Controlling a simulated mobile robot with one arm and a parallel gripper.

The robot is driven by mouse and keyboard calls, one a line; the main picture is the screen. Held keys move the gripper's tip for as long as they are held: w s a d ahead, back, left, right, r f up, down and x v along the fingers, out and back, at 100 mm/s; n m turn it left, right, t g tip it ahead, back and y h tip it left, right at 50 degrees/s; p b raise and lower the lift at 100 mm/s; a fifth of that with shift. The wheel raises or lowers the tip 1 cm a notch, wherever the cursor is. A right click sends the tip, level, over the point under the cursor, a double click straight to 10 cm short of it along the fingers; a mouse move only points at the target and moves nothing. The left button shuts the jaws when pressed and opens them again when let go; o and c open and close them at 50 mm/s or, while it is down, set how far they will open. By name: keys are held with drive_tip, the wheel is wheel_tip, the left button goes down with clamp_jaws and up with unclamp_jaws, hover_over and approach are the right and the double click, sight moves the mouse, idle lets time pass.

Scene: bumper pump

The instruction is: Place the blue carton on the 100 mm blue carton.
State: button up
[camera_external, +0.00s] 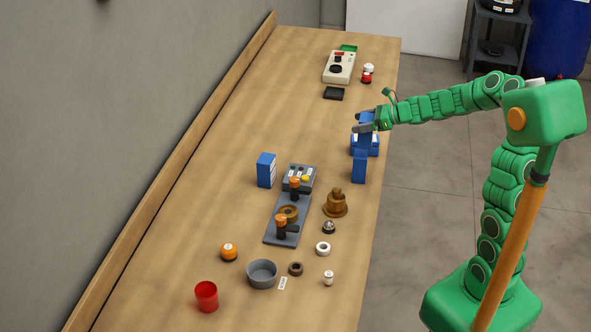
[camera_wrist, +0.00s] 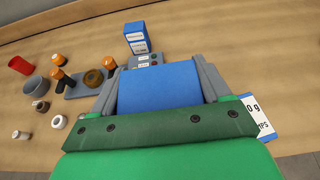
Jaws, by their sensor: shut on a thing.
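My gripper (camera_external: 363,127) is shut on a blue carton (camera_external: 366,117) near the right edge of the bench. In the wrist view the held carton (camera_wrist: 160,85) fills the space between the grey fingers. I cannot tell whether the held carton touches either. Another blue carton (camera_external: 266,170) stands upright at the left; it shows with a white label in the wrist view (camera_wrist: 136,38). No size can be read on any carton.
A grey plate (camera_external: 280,237) with orange-topped parts stands mid-bench, beside a brass bell-shaped part (camera_external: 336,203). A grey bowl (camera_external: 262,274), a red cup (camera_external: 206,296) and small rings lie nearer. A beige meter (camera_external: 339,67) and black block (camera_external: 333,93) lie farther back.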

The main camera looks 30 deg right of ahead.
drive_tip(key=shift+w+f, duration=0.25)
drive_tip(key=shift+f, duration=0.55)
drive_tip(key=shift+w+f, duration=0.3)
drive_tip(key=shift+f, duration=0.55)
drive_tip(key=shift+w+f, duration=0.25)
drive_tip(key=shift+f, duration=0.55)
drive_tip(key=shift+f, duration=0.15)
drive_tip(key=o, duration=1.1)
